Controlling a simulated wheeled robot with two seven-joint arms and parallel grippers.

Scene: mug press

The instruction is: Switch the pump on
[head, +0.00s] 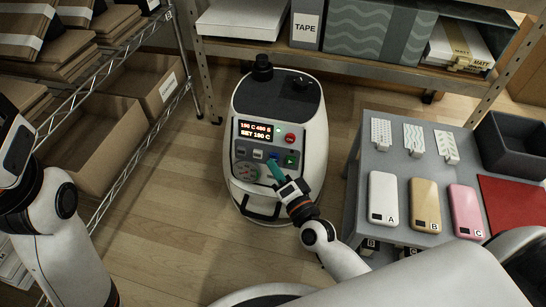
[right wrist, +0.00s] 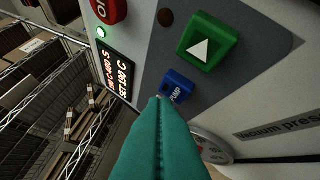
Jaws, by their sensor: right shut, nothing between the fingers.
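The white vacuum press (head: 308,130) stands on the floor, its sloped control panel facing me. The blue button marked PUMP (right wrist: 178,88) sits just below the green button with a white triangle (right wrist: 207,40). My right gripper (head: 275,166) is at the panel, its teal fingers shut together and empty. In the right wrist view the fingertips (right wrist: 160,102) end at the lower left edge of the blue button; I cannot tell whether they touch it. The display (head: 260,130) is lit and includes "SET 190 C". My left arm shows at the left; its gripper is not in view.
A red button (head: 290,138) and a round gauge (head: 246,172) share the panel. A grey table (head: 370,150) with cases A, B and C stands at the right. Shelving with cardboard boxes (head: 95,150) is at the left. Floor is clear between shelving and press.

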